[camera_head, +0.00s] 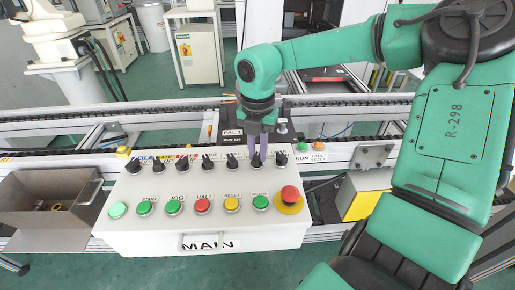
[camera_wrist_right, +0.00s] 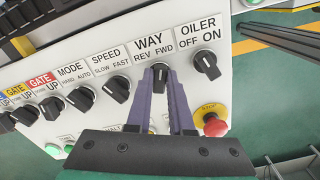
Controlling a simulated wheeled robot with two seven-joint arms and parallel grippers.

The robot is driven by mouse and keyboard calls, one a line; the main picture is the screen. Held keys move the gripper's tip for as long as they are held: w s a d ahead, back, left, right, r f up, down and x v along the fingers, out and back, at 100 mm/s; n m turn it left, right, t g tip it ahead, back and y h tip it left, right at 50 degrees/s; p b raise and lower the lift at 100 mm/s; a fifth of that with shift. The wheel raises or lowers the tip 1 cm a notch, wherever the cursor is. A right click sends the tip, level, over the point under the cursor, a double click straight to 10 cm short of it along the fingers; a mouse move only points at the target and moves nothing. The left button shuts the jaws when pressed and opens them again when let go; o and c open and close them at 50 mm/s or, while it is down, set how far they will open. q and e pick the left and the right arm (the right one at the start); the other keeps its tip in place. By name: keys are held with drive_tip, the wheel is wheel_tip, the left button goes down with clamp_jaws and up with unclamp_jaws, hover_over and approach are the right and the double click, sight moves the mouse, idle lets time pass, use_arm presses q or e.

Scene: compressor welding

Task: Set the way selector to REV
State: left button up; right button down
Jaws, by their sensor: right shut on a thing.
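The way selector (camera_wrist_right: 159,69) is a black knob on the white panel, below the label WAY with REV at left and FWD at right. My right gripper (camera_wrist_right: 162,84) is shut on this knob, with one purple-grey finger on each side. The fingers hide much of the knob, so which mark it points to is hard to tell. In the head view my right gripper (camera_head: 259,157) comes down onto the top row of knobs on the MAIN control box (camera_head: 150,214). My left gripper is not in view.
The OILER knob (camera_wrist_right: 206,64) sits close at right and the SPEED knob (camera_wrist_right: 116,89) at left. A red mushroom button (camera_head: 290,194) is in the front row, beside several coloured push buttons. A metal bin (camera_head: 47,219) stands left of the box; a conveyor runs behind.

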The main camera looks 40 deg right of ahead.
sight(256, 155)
drive_tip(key=shift+n+b, duration=0.6)
drive_tip(key=shift+n, duration=0.4)
drive_tip(key=shift+w+a+n+b, duration=0.1)
drive_tip(key=shift+n+b, duration=0.4)
drive_tip(key=shift+n, duration=0.6)
drive_tip(key=n+b, duration=0.1)
drive_tip(key=n, duration=0.3)
drive_tip(key=shift+r+n, duration=0.1)
drive_tip(key=shift+n, duration=0.3)
drive_tip(key=c, duration=0.8)
unclamp_jaws()
drive_tip(key=shift+a, duration=0.1)
wheel_tip(256, 155, up, 15)
drive_tip(key=shift+f, duration=0.2)
